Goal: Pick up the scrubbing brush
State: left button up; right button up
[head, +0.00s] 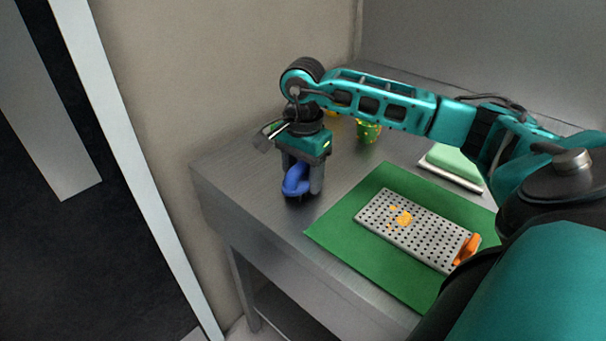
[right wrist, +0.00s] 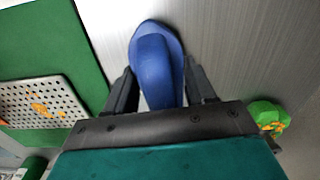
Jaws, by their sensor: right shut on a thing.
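The scrubbing brush (head: 295,181) is blue with a looped handle. It is at the left part of the steel table in the head view, and it fills the middle of the right wrist view (right wrist: 157,65). My right gripper (head: 302,184) points down and is shut on the brush, with one finger on each side of it (right wrist: 162,90). The brush is at or very near the table top; I cannot tell whether it touches. Its bristles are hidden. My left gripper is not in view.
A green mat (head: 343,235) carries a perforated metal tray (head: 400,235) with orange bits and an orange piece (head: 467,249). A green sponge-like block (head: 454,162) lies at the back right. The table's left edge is close to the brush.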

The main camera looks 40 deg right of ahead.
aim_at(302, 162)
jog(key=shift+r, duration=0.2)
notch_tip(302, 162, up, 11)
jog(key=shift+p, duration=0.35)
notch_tip(302, 162, up, 9)
jog(key=p, duration=0.3)
jog(key=shift+f, duration=0.15)
